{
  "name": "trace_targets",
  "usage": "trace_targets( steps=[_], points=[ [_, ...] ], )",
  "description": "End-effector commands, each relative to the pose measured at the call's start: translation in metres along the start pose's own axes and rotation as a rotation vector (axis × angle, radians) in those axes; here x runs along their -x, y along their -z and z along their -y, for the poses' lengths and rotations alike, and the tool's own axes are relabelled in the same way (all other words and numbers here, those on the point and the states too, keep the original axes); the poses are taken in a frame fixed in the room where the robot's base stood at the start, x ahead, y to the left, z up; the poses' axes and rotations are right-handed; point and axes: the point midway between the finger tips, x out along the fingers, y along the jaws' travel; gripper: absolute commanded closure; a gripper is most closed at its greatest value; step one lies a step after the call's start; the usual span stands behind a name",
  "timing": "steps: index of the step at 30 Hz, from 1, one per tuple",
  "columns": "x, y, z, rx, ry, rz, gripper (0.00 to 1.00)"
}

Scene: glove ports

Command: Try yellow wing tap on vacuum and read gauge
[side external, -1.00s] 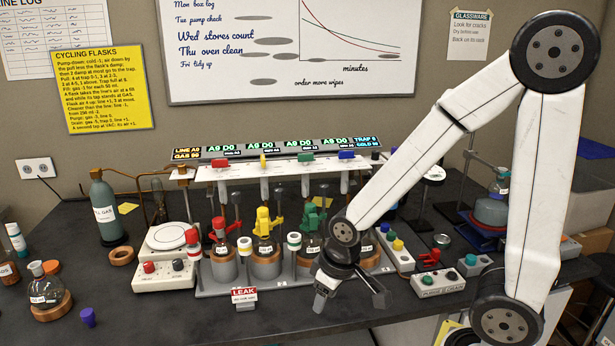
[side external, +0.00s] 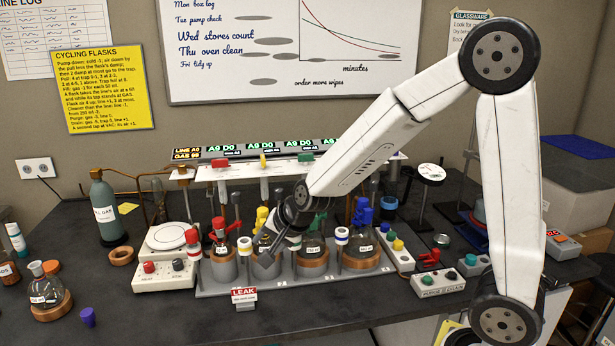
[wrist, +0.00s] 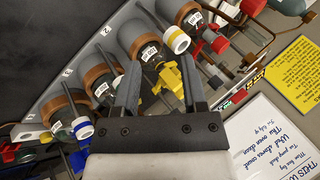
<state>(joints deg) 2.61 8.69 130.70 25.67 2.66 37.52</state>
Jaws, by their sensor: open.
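The yellow wing tap (side external: 262,218) stands above the second flask from the left, partly behind my gripper in the side view. In the wrist view the yellow tap (wrist: 170,80) shows between my open fingers, nearer the right one; I cannot tell whether they touch it. My gripper (side external: 266,264) (wrist: 160,65) is open, low in front of that flask. A round white dial (side external: 431,173) stands on a post at the right; its reading is too small to tell. The display strip (side external: 250,151) shows A9 D0 readings, its right end hidden by my arm.
A red tap (side external: 220,229) is left of the yellow one, a green tap (side external: 318,222) and a blue tap (side external: 362,212) are right. A yellow-banded white cylinder (side external: 244,246) stands close to my fingers. A LEAK sign (side external: 244,293) is in front. The front bench is mostly clear.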

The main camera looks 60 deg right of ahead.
Motion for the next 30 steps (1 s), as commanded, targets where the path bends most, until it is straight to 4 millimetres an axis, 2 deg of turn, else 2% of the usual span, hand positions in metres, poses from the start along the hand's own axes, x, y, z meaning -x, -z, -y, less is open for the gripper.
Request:
trace_targets(
  steps=[1, 6, 15, 24, 30],
  points=[
    [-0.004, 0.012, 0.012, -0.120, 0.033, -0.033, 0.46],
    [-0.013, 0.053, 0.047, -0.538, 0.156, -0.132, 0.46],
    [-0.018, 0.128, 0.088, -1.269, 0.420, -0.260, 0.46],
    [-0.015, 0.196, 0.100, -1.958, 0.737, -0.331, 0.46],
    [-0.013, 0.221, 0.098, -2.256, 0.902, -0.344, 0.46]
  ],
)
